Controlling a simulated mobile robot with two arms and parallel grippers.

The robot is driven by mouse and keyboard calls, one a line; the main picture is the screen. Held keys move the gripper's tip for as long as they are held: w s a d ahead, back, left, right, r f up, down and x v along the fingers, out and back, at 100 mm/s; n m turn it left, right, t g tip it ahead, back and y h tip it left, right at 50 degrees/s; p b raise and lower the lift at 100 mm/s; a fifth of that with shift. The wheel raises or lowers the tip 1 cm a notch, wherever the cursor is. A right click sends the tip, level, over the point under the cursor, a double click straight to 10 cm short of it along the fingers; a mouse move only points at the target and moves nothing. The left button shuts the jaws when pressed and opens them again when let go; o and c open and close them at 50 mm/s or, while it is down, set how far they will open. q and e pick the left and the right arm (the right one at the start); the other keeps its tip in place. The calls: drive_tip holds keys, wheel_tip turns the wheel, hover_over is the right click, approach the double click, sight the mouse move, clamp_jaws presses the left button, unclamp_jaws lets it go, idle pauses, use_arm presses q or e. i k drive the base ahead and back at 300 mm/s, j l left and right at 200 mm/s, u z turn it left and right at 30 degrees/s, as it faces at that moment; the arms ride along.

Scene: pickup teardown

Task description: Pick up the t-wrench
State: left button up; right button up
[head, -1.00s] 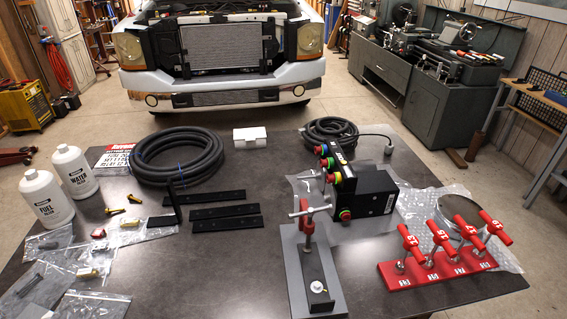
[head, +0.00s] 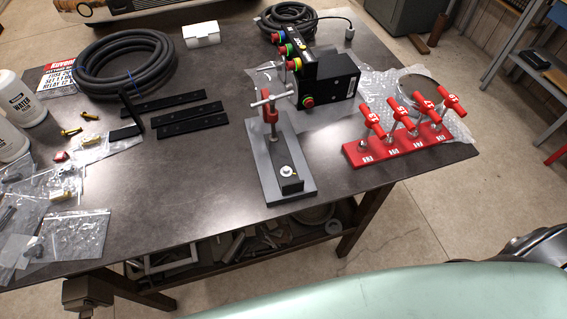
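Several red T-handled wrenches (head: 404,117) stand upright in a red rack (head: 385,155) at the right of the dark table. Their handles carry white numbers, too small to read surely. A grey stand (head: 262,165) to the left of the rack holds a red piece with a silver crossbar (head: 270,98) on top and a small round fitting (head: 287,171) near its front. I cannot tell from the picture which of these is the t-wrench meant. Neither of my grippers shows in the head view.
A black box with coloured buttons (head: 325,82) stands behind the stand. Coiled black hose (head: 125,65), black flat bars (head: 185,120), bottles (head: 20,98) and plastic bags (head: 70,230) lie to the left. The table's front middle is clear. A pale green surface (head: 400,295) fills the bottom.

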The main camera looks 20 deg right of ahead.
sight(402, 112)
drive_tip(key=z, duration=1.35)
